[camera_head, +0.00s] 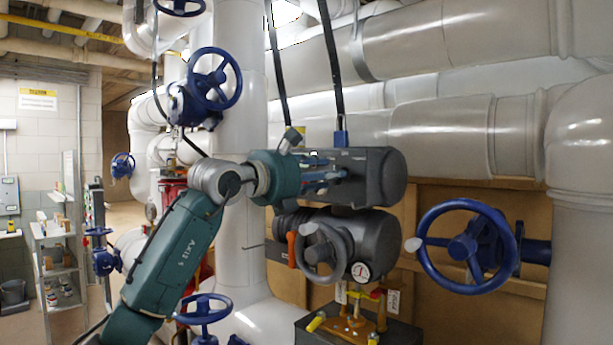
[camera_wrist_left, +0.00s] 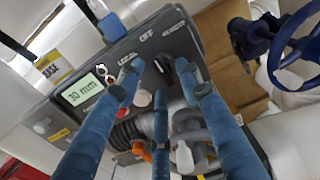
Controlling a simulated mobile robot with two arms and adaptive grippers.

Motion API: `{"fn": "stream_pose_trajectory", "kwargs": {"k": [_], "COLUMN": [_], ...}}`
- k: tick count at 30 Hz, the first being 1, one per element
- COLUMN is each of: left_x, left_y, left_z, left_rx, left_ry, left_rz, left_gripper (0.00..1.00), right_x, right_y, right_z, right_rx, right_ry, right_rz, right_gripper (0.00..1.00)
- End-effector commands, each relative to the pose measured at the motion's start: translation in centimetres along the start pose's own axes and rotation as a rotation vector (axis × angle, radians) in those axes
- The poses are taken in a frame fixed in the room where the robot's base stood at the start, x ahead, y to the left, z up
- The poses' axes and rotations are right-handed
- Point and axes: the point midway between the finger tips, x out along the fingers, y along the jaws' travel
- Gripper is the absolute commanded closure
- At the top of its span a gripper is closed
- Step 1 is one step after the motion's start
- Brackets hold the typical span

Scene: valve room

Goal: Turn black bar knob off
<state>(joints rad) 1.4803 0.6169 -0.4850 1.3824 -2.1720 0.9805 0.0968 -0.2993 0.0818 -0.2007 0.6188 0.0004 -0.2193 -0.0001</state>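The black bar knob (camera_wrist_left: 163,72) sits on the dark control box face in the left wrist view, near the labels LOCAL, OFF and REMOTE. I cannot tell clearly which label its bar points to. My left gripper (camera_wrist_left: 161,95) has its blue fingers spread apart around the line to the knob, with nothing held; contact with the knob cannot be made out. In the head view, my left gripper (camera_head: 332,174) is in front of the dark actuator box (camera_head: 385,175) and hides the knob. My right gripper is not in view.
A grey handwheel (camera_head: 322,252) and an orange lever (camera_head: 291,248) sit below the box. A blue handwheel (camera_head: 468,247) stands to the right. Large grey pipes (camera_head: 450,45) run above and behind. Black cables (camera_head: 332,55) hang above.

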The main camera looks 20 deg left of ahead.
Motion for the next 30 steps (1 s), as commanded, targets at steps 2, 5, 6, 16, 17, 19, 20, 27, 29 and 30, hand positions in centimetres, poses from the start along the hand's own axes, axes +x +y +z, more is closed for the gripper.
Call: {"fn": "stream_pose_trajectory", "kwargs": {"k": [2, 5, 6, 16, 17, 19, 20, 27, 29, 30], "left_x": [-1.9, -4.1, -5.0, -9.3, -9.4, -9.6, -9.6, -9.6, -9.6, -9.6], "left_y": [0.2, 0.1, 0.2, 0.0, 0.0, 0.0, 0.0, 0.0, 0.0, 0.0], "left_z": [0.0, -0.1, 0.0, 0.0, 0.0, 0.0, 0.0, 0.0, 0.0, 0.0], "left_rx": [0.003, 0.005, 0.002, 0.0, 0.0, 0.0, -0.001, -0.001, -0.001, 0.0], "left_ry": [-0.002, 0.0, -0.001, -0.001, -0.001, -0.001, -0.001, -0.001, -0.001, -0.001], "left_rz": [0.003, 0.003, 0.004, 0.001, 0.001, 0.0, 0.0, 0.0, 0.0, 0.0], "left_gripper": [0.64, 0.64, 0.64, 0.64, 0.64, 0.64, 0.64, 0.64, 0.64, 0.64], "right_x": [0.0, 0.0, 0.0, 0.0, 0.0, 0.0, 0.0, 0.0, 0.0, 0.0], "right_y": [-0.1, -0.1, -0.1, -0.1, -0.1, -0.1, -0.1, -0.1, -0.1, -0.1], "right_z": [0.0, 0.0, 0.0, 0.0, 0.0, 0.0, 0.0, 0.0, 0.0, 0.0], "right_rx": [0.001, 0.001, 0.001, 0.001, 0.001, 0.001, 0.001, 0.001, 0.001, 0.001], "right_ry": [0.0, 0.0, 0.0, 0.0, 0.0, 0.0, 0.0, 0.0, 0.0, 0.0], "right_rz": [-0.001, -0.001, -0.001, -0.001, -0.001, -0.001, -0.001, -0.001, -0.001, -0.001], "right_gripper": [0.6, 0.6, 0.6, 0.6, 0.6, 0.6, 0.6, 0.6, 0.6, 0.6]}}
